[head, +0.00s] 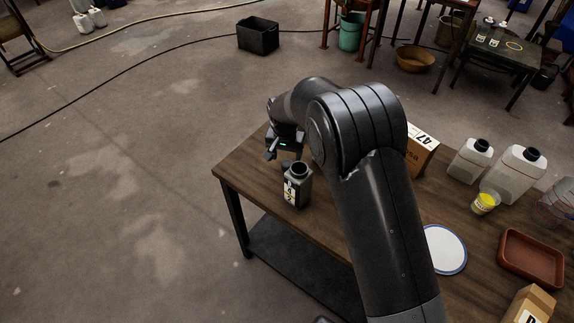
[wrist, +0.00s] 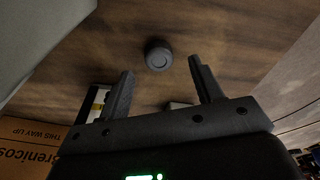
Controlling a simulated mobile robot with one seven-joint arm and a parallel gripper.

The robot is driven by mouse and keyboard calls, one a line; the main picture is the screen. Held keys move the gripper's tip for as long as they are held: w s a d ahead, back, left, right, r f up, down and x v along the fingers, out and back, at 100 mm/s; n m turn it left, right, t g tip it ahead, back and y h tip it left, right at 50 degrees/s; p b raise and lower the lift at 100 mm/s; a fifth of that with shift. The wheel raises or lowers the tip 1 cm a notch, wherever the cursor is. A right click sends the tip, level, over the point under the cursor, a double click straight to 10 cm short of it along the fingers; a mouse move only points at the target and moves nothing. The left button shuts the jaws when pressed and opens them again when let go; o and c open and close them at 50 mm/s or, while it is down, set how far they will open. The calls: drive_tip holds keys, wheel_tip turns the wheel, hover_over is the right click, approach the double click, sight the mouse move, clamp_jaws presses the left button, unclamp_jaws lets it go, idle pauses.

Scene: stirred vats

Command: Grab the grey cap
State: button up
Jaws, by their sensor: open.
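The grey cap (wrist: 158,55) is a small round disc lying on the brown wooden table (wrist: 250,45) in the wrist view. My gripper (wrist: 160,70) is open and empty. The cap shows between the lines of its two fingers, a little beyond their tips, and no finger appears to touch it. In the head view my gripper (head: 273,149) is over the table's far left part, partly covered by my arm. I cannot make out the cap in the head view. A dark bottle (head: 298,190) with a label and an uncapped neck stands near the gripper.
A cardboard box (head: 422,150) stands beyond my arm and also shows at the wrist view's lower left (wrist: 30,148).

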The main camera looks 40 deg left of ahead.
sight(287, 163)
drive_tip(key=f, duration=0.3)
drive_tip(key=shift+w+f, duration=0.25)
drive_tip(key=shift+f, duration=0.05)
drive_tip(key=shift+c, duration=0.6)
drive_tip(key=c, duration=0.9)
drive_tip(key=shift+r, duration=0.1)
drive_tip(key=shift+c, duration=0.2)
